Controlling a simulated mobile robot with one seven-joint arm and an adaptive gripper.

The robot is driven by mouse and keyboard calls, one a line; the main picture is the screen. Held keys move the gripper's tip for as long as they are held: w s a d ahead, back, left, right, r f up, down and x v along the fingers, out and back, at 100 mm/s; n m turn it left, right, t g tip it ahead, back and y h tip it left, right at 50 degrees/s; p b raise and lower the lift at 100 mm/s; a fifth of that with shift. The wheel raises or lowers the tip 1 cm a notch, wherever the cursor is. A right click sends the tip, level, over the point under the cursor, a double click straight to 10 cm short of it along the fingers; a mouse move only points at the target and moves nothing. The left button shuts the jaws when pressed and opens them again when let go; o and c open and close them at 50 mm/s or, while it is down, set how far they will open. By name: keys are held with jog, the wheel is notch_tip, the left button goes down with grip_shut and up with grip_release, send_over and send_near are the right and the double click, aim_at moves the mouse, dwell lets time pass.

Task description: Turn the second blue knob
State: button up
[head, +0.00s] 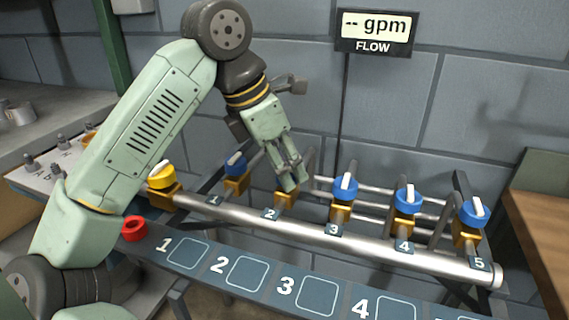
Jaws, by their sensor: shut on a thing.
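Blue knobs with white pointer bars sit on brass valves along a steel pipe. Plates numbered 1 to 5 stand in front of them. My gripper (291,183) points down at the valve numbered 2 (286,198), and its fingers are shut on the knob there. The fingers hide that knob, so its pointer direction cannot be seen. Knob 1 (236,164) is just left of my gripper. Knob 3 (345,187) is to the right, then knob 4 (407,200) and knob 5 (473,212).
A yellow knob (162,175) sits at the pipe's left end. A flow sign (375,33) on the wall reads "-- gpm". A red ring (134,228) lies by the front panel (255,292) with its numbered squares. A wooden surface (541,220) stands at the right.

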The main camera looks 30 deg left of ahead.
dwell(0.3)
jog(key=o, duration=1.1)
jog(key=shift+o, duration=0.2)
jog(key=v, duration=1.2)
jog(key=shift+a, duration=0.1)
